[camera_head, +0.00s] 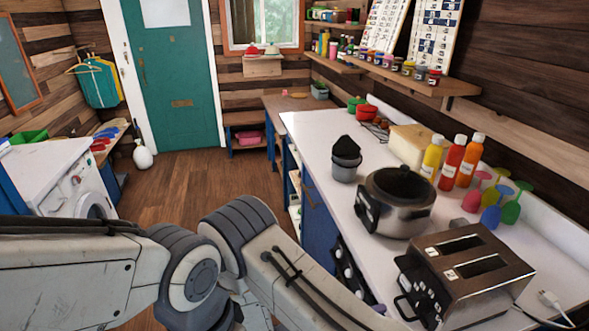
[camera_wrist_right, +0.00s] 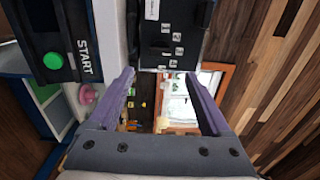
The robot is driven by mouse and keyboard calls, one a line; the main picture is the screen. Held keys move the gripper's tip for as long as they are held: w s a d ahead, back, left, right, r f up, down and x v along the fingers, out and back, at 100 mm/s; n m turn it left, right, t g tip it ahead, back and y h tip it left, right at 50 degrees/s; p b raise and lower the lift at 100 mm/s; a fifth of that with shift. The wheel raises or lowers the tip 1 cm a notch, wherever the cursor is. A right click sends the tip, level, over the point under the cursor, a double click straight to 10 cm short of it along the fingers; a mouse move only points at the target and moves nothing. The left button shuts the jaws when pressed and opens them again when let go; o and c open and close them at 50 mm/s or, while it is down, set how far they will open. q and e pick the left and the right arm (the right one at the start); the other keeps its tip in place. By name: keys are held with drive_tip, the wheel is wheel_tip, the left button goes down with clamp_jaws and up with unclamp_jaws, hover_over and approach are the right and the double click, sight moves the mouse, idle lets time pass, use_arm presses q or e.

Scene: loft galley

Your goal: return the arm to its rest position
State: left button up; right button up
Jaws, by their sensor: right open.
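My right gripper (camera_wrist_right: 158,76) shows in the right wrist view. Its two purple-grey fingers stand wide apart, with nothing between them. Beyond the fingers are a wood-framed window (camera_wrist_right: 182,105) and the wooden wall. In the head view, pale grey links of my arm (camera_head: 195,275) fill the lower left and bottom middle, bent at dark ribbed joints. No gripper shows in the head view, and my left gripper is not in view.
A white counter (camera_head: 310,135) on the right holds a metal toaster (camera_head: 470,265), a pot (camera_head: 400,205) and several bottles and glasses. In the right wrist view, a dark panel with a green START button (camera_wrist_right: 53,60) and a dark keyed device (camera_wrist_right: 165,35) are near the fingers. The wooden floor (camera_head: 190,175) is open.

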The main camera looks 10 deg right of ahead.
drive_tip(key=s+a+r+m+y, duration=0.5)
drive_tip(key=a+r+m+y, duration=0.2)
drive_tip(key=m, duration=0.7)
drive_tip(key=s+a+r+m+g+y, duration=0.1)
drive_tip(key=s+a+r+m+y, duration=0.4)
drive_tip(key=a+m+y, duration=0.5)
drive_tip(key=r+m+y, duration=0.2)
drive_tip(key=m, duration=0.3)
drive_tip(key=shift+s, duration=0.2)
